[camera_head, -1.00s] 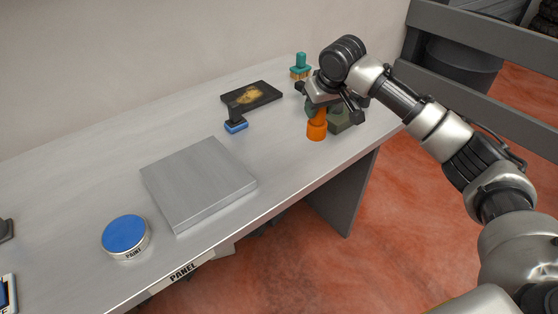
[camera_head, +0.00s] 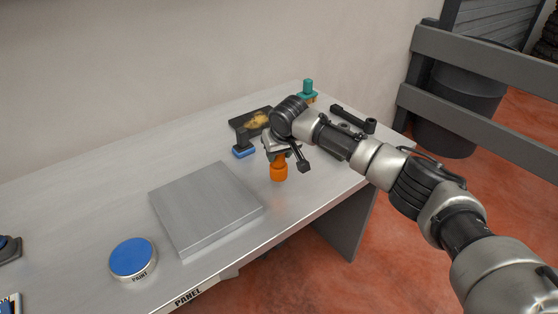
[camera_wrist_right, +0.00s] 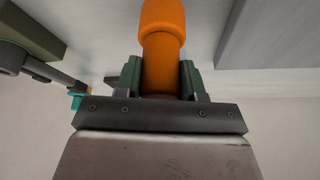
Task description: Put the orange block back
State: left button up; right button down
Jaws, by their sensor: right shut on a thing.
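The orange block (camera_head: 279,171) is a rounded, stepped orange piece, wider at its lower end. It is upright near the front right of the bench in the head view. My right gripper (camera_head: 278,153) is shut on its narrower upper part from above. In the right wrist view the orange block (camera_wrist_right: 163,55) sits between the two green-padded fingers of my right gripper (camera_wrist_right: 162,80). I cannot tell whether its lower end touches the bench. My left gripper is not in view.
A blue-based tool (camera_head: 243,152), a dark tray (camera_head: 256,119), a teal-handled brush (camera_head: 307,90) and a dark tool (camera_head: 352,119) lie behind. A grey rail (camera_head: 480,75) stands right.

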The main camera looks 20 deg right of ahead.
aim_at(279, 163)
notch_tip(279, 163, down, 2)
jog(key=shift+f+p, duration=0.25)
jog(key=shift+p, duration=0.7)
jog(key=shift+f, duration=0.3)
jog(key=shift+f, duration=0.15)
jog(key=c, duration=0.7)
grip_release()
jog(key=shift+f, duration=0.1)
jog(key=shift+f+b, duration=0.1)
jog(key=shift+b, duration=0.25)
jog(key=b+v, duration=0.1)
jog(key=v, duration=0.4)
jog(key=b+v, duration=0.1)
jog(key=v, duration=0.5)
jog(key=shift+w, duration=0.2)
